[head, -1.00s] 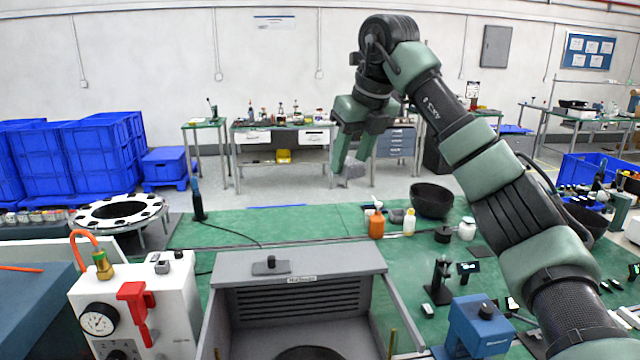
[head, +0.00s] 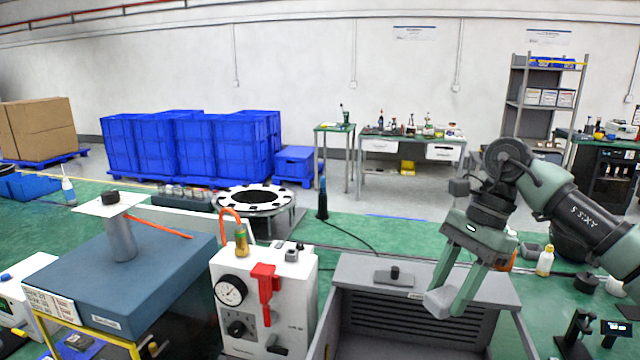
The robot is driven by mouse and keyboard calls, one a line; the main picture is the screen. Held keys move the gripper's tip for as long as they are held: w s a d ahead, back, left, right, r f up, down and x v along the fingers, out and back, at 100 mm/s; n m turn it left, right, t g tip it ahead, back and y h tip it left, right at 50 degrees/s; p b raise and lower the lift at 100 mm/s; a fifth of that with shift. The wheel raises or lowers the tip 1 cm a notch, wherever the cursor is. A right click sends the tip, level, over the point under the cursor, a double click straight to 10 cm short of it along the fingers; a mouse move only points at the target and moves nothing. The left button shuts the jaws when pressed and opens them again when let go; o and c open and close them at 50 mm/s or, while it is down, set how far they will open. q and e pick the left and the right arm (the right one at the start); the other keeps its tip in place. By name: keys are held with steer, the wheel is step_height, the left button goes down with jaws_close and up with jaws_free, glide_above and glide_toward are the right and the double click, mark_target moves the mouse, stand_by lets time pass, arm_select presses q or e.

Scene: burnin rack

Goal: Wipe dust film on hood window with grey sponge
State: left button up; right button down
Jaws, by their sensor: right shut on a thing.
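My right gripper (head: 457,305) is shut on the grey sponge (head: 440,301), a small block at its fingertips. The fingers point down in front of the right part of a grey louvred box (head: 368,275) with a dark knob on its top. I cannot tell whether the sponge touches the box. No hood window or dust film can be made out clearly. My left gripper is not in view.
A white unit (head: 300,268) with a gauge and red lever stands left of the grey box. A blue-grey cabinet (head: 168,258) is further left. A yellow-capped bottle (head: 545,262) stands behind my right arm. Green floor shows between the benches and blue crates (head: 180,148).

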steer(key=s+a+f+n+g+h, duration=0.2)
steer(key=s+f+n+h, duration=0.2)
steer(key=s+f+n, duration=0.7)
steer(key=s+n, duration=0.2)
steer(key=shift+s+a+g, duration=0.3)
steer(key=shift+s+g, duration=0.05)
steer(key=shift+g, duration=0.05)
